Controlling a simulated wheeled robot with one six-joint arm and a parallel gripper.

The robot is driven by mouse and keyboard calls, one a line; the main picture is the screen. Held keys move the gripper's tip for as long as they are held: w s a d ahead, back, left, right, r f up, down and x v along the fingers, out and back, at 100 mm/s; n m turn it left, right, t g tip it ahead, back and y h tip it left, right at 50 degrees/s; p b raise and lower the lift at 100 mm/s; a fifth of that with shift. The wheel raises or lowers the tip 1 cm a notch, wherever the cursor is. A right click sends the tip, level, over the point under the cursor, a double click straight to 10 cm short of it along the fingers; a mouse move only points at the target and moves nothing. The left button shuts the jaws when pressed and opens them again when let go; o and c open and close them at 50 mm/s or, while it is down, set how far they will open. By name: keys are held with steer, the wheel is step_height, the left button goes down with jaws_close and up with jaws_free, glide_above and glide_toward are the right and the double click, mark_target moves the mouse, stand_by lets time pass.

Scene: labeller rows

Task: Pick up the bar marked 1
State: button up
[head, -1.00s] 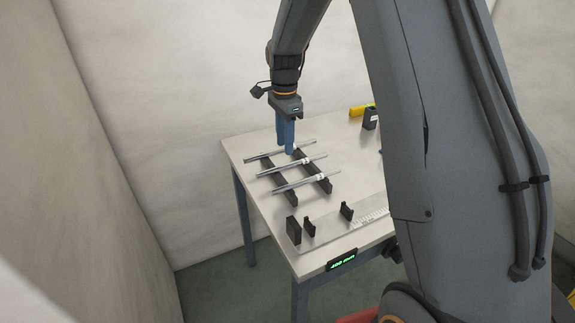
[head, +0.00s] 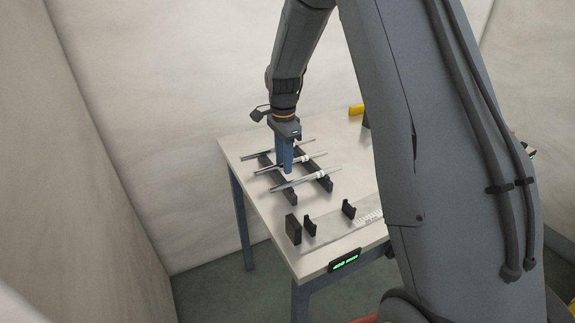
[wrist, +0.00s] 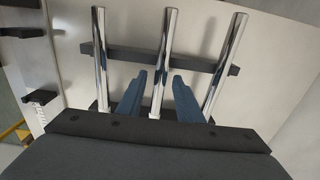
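Three metal bars lie side by side across two black rails, all seen in both views: the far bar (head: 308,144), the middle bar (head: 311,160) and the near bar (head: 296,181). They carry small white labels, but I cannot read which is marked 1. My gripper (head: 285,170), with blue fingers, points down at the middle bar. In the wrist view my gripper (wrist: 159,80) is open, with one finger on each side of the middle bar (wrist: 166,50) and a gap to it. The outer bars (wrist: 99,50) (wrist: 225,60) lie outside the fingers. Finger height above the bar is unclear.
The black rails (head: 283,192) stand on a pale table (head: 240,148). Black upright brackets (head: 293,229) (head: 348,209) stand near its front by a scale strip. A green-lit display (head: 344,262) hangs at the front edge. A yellow object (head: 356,110) lies at the back.

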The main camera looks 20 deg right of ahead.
jaws_close()
steer(key=shift+r, duration=0.1)
steer(key=shift+r, duration=0.1)
steer(key=shift+r+p, duration=2.45)
steer(key=shift+r, duration=1.45)
